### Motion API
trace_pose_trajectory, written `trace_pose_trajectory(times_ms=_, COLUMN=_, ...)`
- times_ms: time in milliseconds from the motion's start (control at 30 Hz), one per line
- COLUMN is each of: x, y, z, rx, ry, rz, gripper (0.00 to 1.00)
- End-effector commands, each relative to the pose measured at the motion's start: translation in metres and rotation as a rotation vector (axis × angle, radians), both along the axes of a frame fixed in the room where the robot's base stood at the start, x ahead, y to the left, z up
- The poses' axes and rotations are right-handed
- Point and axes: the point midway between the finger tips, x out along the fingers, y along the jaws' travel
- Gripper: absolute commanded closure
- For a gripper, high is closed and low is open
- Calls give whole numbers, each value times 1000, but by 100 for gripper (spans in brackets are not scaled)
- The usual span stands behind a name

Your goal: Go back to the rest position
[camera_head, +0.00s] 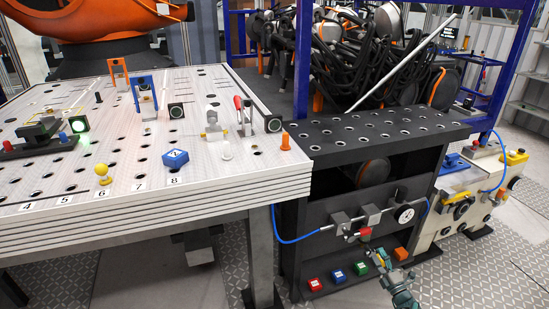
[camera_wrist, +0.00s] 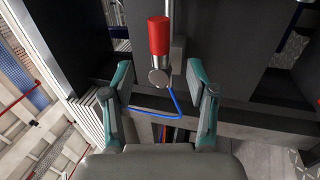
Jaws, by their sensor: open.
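My gripper (camera_head: 382,261) is low in front of the dark metal stand (camera_head: 293,225), at the right of the head view. In the wrist view my gripper (camera_wrist: 160,80) has its two green-and-grey fingers spread wide apart, with nothing held. A red cylinder (camera_wrist: 159,35) on a metal stem with a round end shows ahead, between the fingers and apart from both. A red part (camera_head: 365,232) on the stand's front fitting shows in the head view, just above my gripper.
A blue hose (camera_head: 285,240) loops from the fitting. Red (camera_head: 315,284), blue (camera_head: 338,276) and green (camera_head: 360,268) blocks lie on the stand's low shelf. The white perforated table (camera_head: 120,201) stands left. Floor (camera_head: 480,272) is open at the right front.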

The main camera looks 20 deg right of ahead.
Motion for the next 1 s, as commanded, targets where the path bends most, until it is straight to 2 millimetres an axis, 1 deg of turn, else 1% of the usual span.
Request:
trace_pose_trajectory(times_ms=67, x=0, y=0, z=0, rx=-69, ry=2, rz=-18, gripper=42)
trace_pose_trajectory(times_ms=167, x=2, y=7, z=-7, rx=-243, ry=35, rz=-28, gripper=42)
trace_pose_trajectory(times_ms=267, x=1, y=28, z=-21, rx=-501, ry=100, rz=4, gripper=42)
trace_pose_trajectory(times_ms=300, x=-1, y=40, z=-29, rx=-620, ry=126, rz=30, gripper=42)
trace_pose_trajectory(times_ms=367, x=-6, y=60, z=-43, rx=-802, ry=163, rz=82, gripper=42)
trace_pose_trajectory(times_ms=400, x=-10, y=77, z=-53, rx=-924, ry=180, rz=130, gripper=42)
trace_pose_trajectory(times_ms=467, x=-14, y=107, z=-69, rx=-1106, ry=190, rz=221, gripper=42)
trace_pose_trajectory(times_ms=500, x=-18, y=130, z=-79, rx=-1228, ry=184, rz=291, gripper=42)
trace_pose_trajectory(times_ms=567, x=-26, y=166, z=-95, rx=-1411, ry=154, rz=413, gripper=42)
trace_pose_trajectory(times_ms=600, x=-34, y=191, z=-106, rx=-1529, ry=119, rz=502, gripper=42)
trace_pose_trajectory(times_ms=667, x=-47, y=228, z=-121, rx=-1693, ry=43, rz=643, gripper=42)
trace_pose_trajectory(times_ms=700, x=-58, y=252, z=-130, rx=-1795, ry=-24, rz=740, gripper=42)
trace_pose_trajectory(times_ms=767, x=-77, y=288, z=-143, rx=-1934, ry=-150, rz=892, gripper=42)
trace_pose_trajectory(times_ms=800, x=-92, y=310, z=-150, rx=-2018, ry=-253, rz=995, gripper=42)
trace_pose_trajectory(times_ms=867, x=-117, y=341, z=-159, rx=-2124, ry=-433, rz=1154, gripper=42)
trace_pose_trajectory(times_ms=900, x=-135, y=359, z=-164, rx=-2174, ry=-562, rz=1254, gripper=42)
trace_pose_trajectory(times_ms=967, x=-160, y=380, z=-169, rx=-2227, ry=-764, rz=1390, gripper=42)
trace_pose_trajectory(times_ms=1000, x=-176, y=392, z=-171, rx=-2244, ry=-902, rz=1474, gripper=42)
